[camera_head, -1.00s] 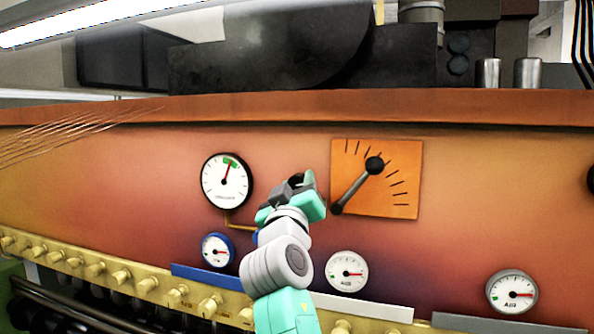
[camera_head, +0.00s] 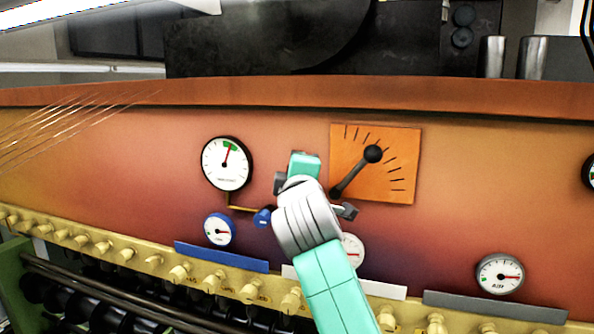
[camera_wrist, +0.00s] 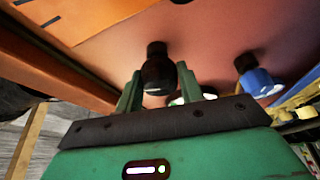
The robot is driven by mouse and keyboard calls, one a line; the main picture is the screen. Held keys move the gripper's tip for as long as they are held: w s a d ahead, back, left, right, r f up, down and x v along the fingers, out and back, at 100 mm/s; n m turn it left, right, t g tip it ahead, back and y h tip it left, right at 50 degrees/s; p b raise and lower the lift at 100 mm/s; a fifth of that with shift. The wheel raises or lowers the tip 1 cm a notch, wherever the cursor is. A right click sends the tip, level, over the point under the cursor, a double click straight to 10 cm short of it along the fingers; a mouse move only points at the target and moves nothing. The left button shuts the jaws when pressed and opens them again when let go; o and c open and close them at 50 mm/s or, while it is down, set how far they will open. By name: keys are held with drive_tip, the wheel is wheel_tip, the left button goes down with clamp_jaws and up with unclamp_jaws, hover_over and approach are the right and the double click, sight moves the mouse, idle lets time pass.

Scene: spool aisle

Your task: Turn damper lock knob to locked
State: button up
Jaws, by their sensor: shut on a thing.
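A black knob (camera_wrist: 158,74) stands out from the copper-coloured panel in the wrist view. My gripper (camera_wrist: 160,82) is shut on it, with one green finger on each side. In the head view my gripper's teal and grey end (camera_head: 304,165) is at the panel, just left of the orange damper plate (camera_head: 400,190). The black knob and my fingertips are hidden there behind my own arm. The damper lever (camera_head: 352,176) with its black ball end points up and right across the plate. I cannot read any lock marking on the knob.
A blue knob (camera_head: 262,218) is close by on the left; it is right of my fingers in the wrist view (camera_wrist: 260,82). A large round gauge (camera_head: 226,164) and small gauges (camera_head: 219,230) surround the spot. A row of brass knobs (camera_head: 180,273) runs below.

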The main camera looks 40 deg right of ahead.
drive_tip(key=shift+n+g+y, duration=0.5)
drive_tip(key=shift+n+g, duration=0.1)
drive_tip(key=shift+n, duration=1.3)
drive_tip(key=o, duration=1)
drive_tip(key=b+v, duration=0.3)
drive_tip(key=v, duration=0.5)
drive_tip(key=shift+w+r, duration=0.1)
